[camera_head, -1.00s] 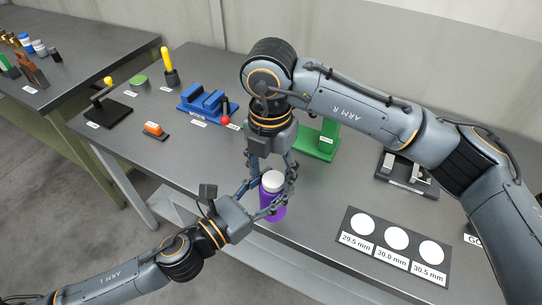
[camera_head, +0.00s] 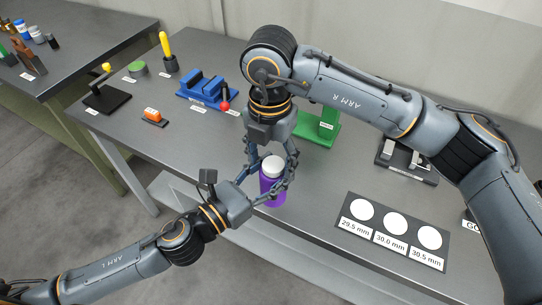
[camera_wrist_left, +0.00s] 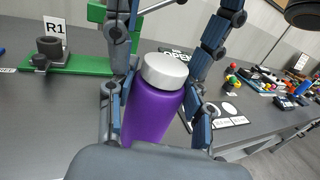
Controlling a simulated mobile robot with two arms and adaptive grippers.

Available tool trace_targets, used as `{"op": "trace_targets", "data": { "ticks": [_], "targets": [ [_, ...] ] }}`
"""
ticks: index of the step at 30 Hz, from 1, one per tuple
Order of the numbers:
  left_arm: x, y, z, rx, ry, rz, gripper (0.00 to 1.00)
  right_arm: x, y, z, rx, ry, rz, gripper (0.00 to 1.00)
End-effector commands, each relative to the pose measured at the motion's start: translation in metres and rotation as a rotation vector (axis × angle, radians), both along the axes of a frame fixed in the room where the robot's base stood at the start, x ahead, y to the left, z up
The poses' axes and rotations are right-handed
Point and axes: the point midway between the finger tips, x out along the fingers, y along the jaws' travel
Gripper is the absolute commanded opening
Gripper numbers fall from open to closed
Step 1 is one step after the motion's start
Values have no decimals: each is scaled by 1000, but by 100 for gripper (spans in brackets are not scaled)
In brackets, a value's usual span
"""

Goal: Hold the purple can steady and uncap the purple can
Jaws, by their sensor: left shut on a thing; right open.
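The purple can (camera_head: 271,191) stands upright at the table's front edge, with its white cap (camera_head: 273,166) on top. In the left wrist view the can (camera_wrist_left: 152,108) fills the middle, below the white cap (camera_wrist_left: 166,71). My left gripper (camera_head: 268,190) is shut on the can's purple body, one finger on each side. My right gripper (camera_head: 272,168) points down from above, its open fingers on either side of the cap. In the left wrist view its fingers also hang beside the cap, with a visible gap on the right.
A label board (camera_head: 391,231) with white discs lies to the right. Behind are a blue vise-like fixture (camera_head: 207,91), a green stand (camera_head: 320,128) and a grey fixture (camera_head: 407,160). An orange block (camera_head: 152,115) lies left. Bare table lies between the orange block and the grippers.

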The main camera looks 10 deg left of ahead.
Motion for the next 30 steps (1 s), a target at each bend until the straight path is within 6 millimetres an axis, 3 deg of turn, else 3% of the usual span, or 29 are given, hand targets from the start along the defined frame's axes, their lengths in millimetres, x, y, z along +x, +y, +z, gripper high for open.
{"op": "trace_targets", "data": {
  "ticks": [5, 24, 30],
  "targets": [
    [0, 0, 1, 0, -1, 1, 0, 0, 0, 5, 0, -1, -1, 64],
    [0, 0, 0, 0, -1, 1, 0, 2, -4, 79, 0, -2, -2, 59],
    [0, 0, 0, 0, -1, 1, 0, 1, -4, 57, -1, 4, 0, 59]
  ]
}}
